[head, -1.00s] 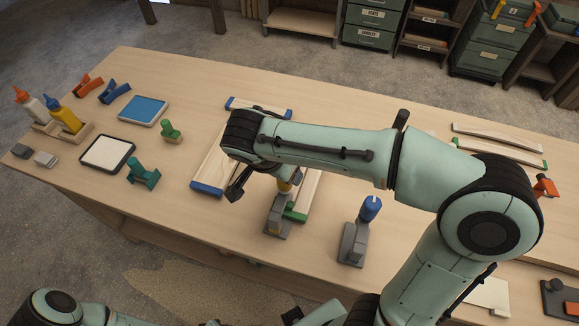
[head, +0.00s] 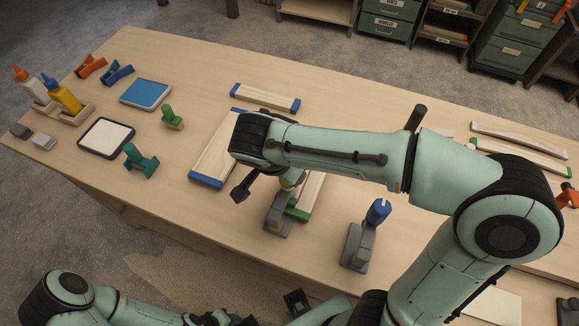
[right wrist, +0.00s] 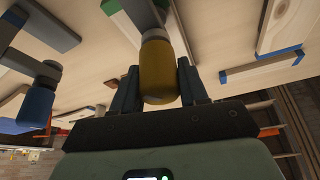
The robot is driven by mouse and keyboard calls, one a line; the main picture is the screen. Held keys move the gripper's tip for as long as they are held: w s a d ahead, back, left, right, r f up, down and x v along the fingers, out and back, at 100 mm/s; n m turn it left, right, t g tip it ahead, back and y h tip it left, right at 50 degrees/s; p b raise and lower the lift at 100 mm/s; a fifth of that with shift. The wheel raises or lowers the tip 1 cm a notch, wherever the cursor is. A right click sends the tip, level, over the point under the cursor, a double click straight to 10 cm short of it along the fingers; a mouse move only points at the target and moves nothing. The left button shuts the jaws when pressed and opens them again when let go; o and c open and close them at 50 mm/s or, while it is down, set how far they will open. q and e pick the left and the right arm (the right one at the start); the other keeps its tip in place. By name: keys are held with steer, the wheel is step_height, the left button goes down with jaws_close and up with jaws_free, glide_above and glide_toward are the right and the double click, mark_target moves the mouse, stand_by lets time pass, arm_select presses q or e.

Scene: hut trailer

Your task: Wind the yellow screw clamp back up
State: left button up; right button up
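The yellow screw clamp stands near the bench's front edge. Its grey body (head: 277,215) shows in the head view, with the yellow handle mostly hidden under my right arm. In the right wrist view the yellow handle (right wrist: 158,75) sits between the fingers of my right gripper (right wrist: 160,80). Both fingertips lie against its sides, so the gripper looks shut on it. Beside the clamp is a wooden board with a green end (head: 298,212). My left gripper (head: 297,302) is low at the bottom edge, away from the clamp; its opening is unclear.
A grey clamp with a blue handle (head: 378,212) stands to the right. Blue-ended boards (head: 212,155) lie behind. Green clamps (head: 140,160), a white pad (head: 106,138), a blue pad (head: 146,92) and glue bottles (head: 62,95) are left.

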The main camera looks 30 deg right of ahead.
steer(key=shift+c, duration=0.9)
